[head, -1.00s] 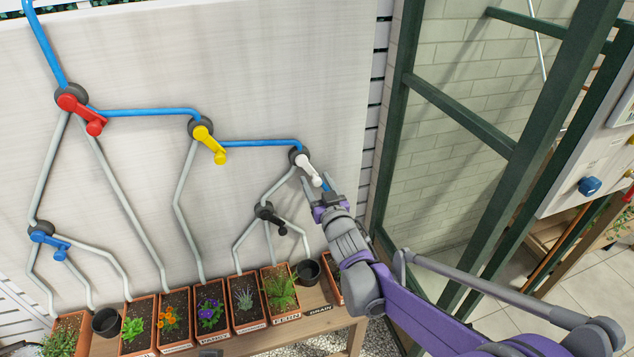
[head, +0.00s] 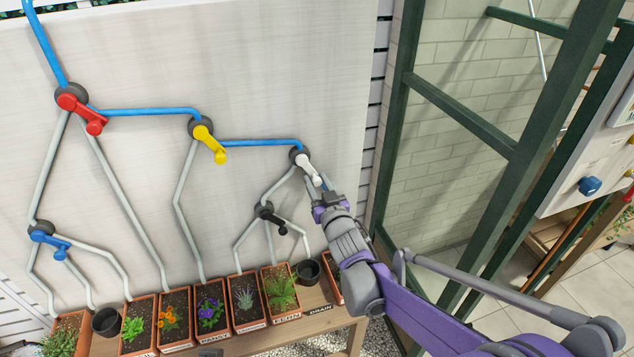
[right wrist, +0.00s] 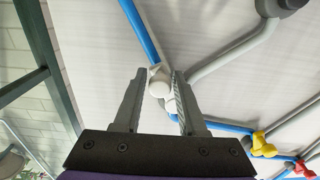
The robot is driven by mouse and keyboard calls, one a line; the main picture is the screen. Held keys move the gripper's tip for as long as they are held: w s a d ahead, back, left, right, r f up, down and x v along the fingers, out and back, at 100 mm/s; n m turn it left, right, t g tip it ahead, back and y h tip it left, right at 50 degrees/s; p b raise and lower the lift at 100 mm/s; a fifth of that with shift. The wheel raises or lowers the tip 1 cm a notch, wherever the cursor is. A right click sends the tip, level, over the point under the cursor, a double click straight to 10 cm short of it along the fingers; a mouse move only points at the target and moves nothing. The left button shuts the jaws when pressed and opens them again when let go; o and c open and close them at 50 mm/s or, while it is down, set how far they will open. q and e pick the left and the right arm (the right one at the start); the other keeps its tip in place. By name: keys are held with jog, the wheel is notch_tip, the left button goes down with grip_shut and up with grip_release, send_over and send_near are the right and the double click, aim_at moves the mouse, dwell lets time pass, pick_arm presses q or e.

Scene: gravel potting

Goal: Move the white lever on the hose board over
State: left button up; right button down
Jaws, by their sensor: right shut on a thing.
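The white lever (head: 304,163) sits on a dark round hub at the right end of the hose board (head: 250,60). In the right wrist view the lever's white knob (right wrist: 161,88) lies between the two fingers (right wrist: 158,80). The fingers hide part of the lever in the head view. My left gripper is not in view.
The red lever (head: 82,114), yellow lever (head: 210,144), blue lever (head: 50,240) and black lever (head: 270,216) are on the same board. Planters stand on a wooden bench (head: 335,322) below. A green frame (head: 460,115) stands to the right of the board.

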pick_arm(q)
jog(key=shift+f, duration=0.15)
pick_arm(e)
jog(key=shift+a+m, duration=0.1)
jog(key=shift+m, duration=0.2)
dwell(0.5)
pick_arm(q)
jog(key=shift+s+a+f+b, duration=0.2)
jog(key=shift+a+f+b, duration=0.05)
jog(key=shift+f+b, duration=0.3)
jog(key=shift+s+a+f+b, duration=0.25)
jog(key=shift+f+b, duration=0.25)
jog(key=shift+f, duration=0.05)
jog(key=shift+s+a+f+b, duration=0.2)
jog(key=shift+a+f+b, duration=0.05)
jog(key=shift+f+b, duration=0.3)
pick_arm(e)
jog(key=shift+s+a+r+m, duration=0.1)
jog(key=shift+s+a+m, duration=0.2)
jog(key=shift+a+m, duration=1.1)
jog(key=shift+s+a+m, duration=0.25)
jog(key=shift+a+m, duration=0.1)
jog(key=shift+m, duration=2)
jog(key=shift+s+a+r+m, duration=0.1)
jog(key=shift+s+a+m, duration=0.2)
jog(key=shift+a+m, duration=1.1)
jog(key=shift+d+m, duration=0.5)
jog(key=shift+m, duration=0.05)
jog(key=shift+f, duration=0.1)
